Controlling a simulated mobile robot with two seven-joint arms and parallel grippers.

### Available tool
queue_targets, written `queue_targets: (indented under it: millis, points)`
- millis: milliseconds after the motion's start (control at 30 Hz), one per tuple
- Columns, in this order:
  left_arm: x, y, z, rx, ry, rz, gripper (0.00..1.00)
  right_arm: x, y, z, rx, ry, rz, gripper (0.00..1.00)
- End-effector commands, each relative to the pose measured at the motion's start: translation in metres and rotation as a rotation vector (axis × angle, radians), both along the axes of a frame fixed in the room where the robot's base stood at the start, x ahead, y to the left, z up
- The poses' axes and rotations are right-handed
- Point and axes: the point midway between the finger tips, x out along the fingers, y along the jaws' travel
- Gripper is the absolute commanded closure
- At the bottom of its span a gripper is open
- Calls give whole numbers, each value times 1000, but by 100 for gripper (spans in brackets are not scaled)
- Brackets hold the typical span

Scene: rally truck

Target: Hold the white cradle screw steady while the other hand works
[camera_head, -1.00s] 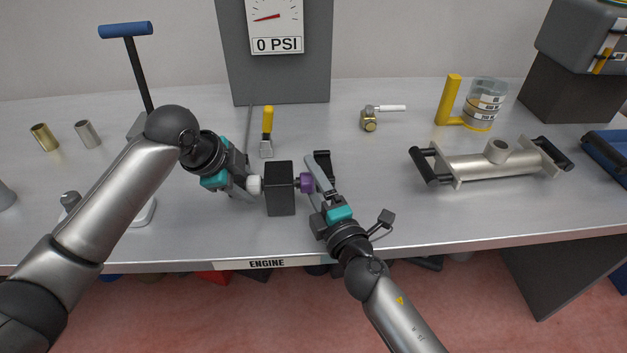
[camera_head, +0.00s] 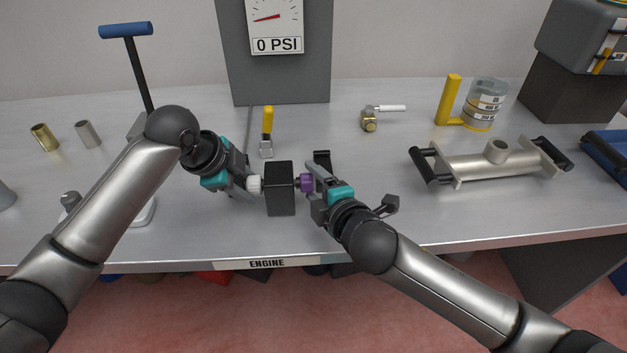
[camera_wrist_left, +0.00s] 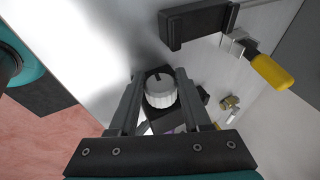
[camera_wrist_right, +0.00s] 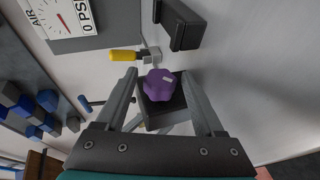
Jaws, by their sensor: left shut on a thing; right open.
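The white cradle screw (camera_head: 254,184) is a ribbed white knob on the left face of a dark block (camera_head: 280,196). My left gripper (camera_head: 250,184) is shut on the white knob; the left wrist view shows the knob (camera_wrist_left: 161,92) between its fingers. A purple lobed knob (camera_head: 306,182) is on the block's right face. My right gripper (camera_head: 314,180) is open at the purple knob; in the right wrist view the purple knob (camera_wrist_right: 161,84) lies between its spread fingers, with gaps at the sides.
A yellow-handled clamp (camera_head: 267,128) stands behind the block. A brass valve (camera_head: 369,120), a yellow-handled cup (camera_head: 484,104) and a silver cylinder with black handles (camera_head: 480,166) are on the right of the bench. A pressure gauge panel (camera_head: 232,80) rises at the back.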

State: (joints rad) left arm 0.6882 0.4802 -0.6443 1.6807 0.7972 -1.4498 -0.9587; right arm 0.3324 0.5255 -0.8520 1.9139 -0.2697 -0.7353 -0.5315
Motion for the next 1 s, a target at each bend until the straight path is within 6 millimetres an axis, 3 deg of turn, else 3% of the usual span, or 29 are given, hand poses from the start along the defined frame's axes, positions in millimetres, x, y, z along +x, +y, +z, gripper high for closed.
queue_targets:
  millis: [400, 867, 1000]
  points:
    - [-1, 1, -4, 3, 7, 1, 100, 1, 0, 2, -2, 211, 2, 30]
    - [-2, 0, -4, 3, 9, 0, 100, 1, 1, 2, -1, 220, 1, 30]
    - [-2, 0, -4, 3, 10, 0, 100, 1, 1, 2, -1, 220, 1, 45]
